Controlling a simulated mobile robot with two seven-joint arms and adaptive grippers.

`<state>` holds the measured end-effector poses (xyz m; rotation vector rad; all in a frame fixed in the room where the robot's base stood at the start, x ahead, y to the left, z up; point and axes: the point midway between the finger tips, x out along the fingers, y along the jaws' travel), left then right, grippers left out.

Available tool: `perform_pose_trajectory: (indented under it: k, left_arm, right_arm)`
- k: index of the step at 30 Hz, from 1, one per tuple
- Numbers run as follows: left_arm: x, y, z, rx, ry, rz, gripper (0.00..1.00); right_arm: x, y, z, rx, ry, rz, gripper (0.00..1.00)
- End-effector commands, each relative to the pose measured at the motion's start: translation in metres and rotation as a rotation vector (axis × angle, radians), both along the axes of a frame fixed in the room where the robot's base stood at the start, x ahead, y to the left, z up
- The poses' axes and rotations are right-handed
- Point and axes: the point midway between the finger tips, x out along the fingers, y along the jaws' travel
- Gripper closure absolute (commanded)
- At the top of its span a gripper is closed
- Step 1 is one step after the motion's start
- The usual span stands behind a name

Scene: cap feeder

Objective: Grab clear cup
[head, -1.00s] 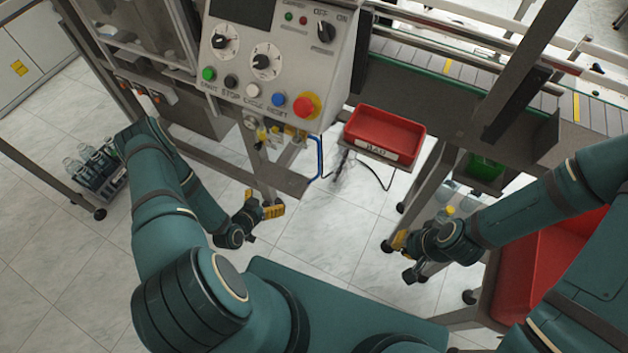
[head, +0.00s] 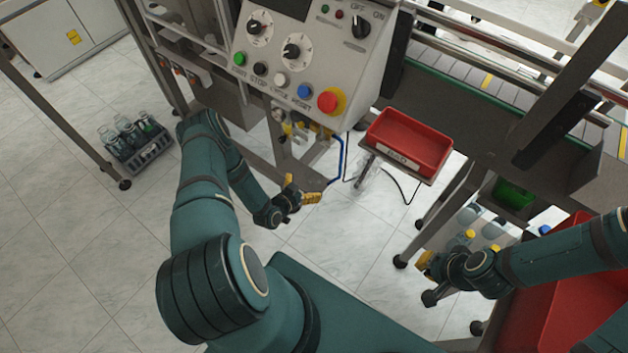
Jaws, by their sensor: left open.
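I cannot make out a clear cup for certain. Several clear bottles (head: 120,128) stand in a dark grey crate on the floor at the left. Clear round-topped items (head: 468,214) also show at the right, under the conveyor and beyond my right gripper, partly hidden by the frame. My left gripper (head: 302,191) is open and empty, its yellow fingertips apart, below the control panel and far from the crate. My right gripper (head: 427,278) is at the lower right, near the clear items. Its fingers are seen edge-on and partly hidden, so their opening is unclear.
A control panel (head: 305,60) with knobs and a red stop button stands ahead. A red tray (head: 408,140) sticks out to its right. A green bin (head: 513,193) and a big red bin (head: 560,305) are at the right.

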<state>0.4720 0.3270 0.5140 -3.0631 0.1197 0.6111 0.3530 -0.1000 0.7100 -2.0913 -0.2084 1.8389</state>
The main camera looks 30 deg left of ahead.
Motion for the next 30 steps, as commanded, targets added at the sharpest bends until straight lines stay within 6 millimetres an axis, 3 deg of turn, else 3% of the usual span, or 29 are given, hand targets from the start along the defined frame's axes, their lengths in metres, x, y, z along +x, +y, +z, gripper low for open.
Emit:
perform_pose_trajectory:
  k: [12, 20, 21, 25, 26, 30]
  left_arm:
    - [0.046, -0.006, -0.018, -0.001, -0.002, -0.001, 0.03]
    - [0.049, -0.006, -0.018, 0.0, -0.001, 0.0, 0.03]
    - [0.049, -0.006, -0.018, 0.0, -0.001, 0.0, 0.06]
    - [0.049, -0.006, -0.018, 0.0, -0.001, 0.0, 0.52]
    - [0.049, -0.006, -0.018, 0.0, -0.001, 0.0, 0.59]
    - [0.049, -0.006, -0.018, 0.0, -0.001, 0.0, 0.61]
  right_arm:
    - [0.003, -0.001, -0.016, -0.002, -0.008, -0.002, 1.0]
    - [0.003, -0.001, -0.016, -0.001, -0.008, -0.002, 1.0]
    - [0.003, -0.001, -0.016, -0.001, -0.008, -0.002, 1.0]
    - [0.003, -0.001, -0.016, -0.001, -0.008, -0.002, 1.0]
    - [0.003, -0.001, -0.016, -0.001, -0.008, -0.002, 1.0]
    - [0.003, 0.0, -0.016, -0.001, -0.008, -0.002, 1.0]
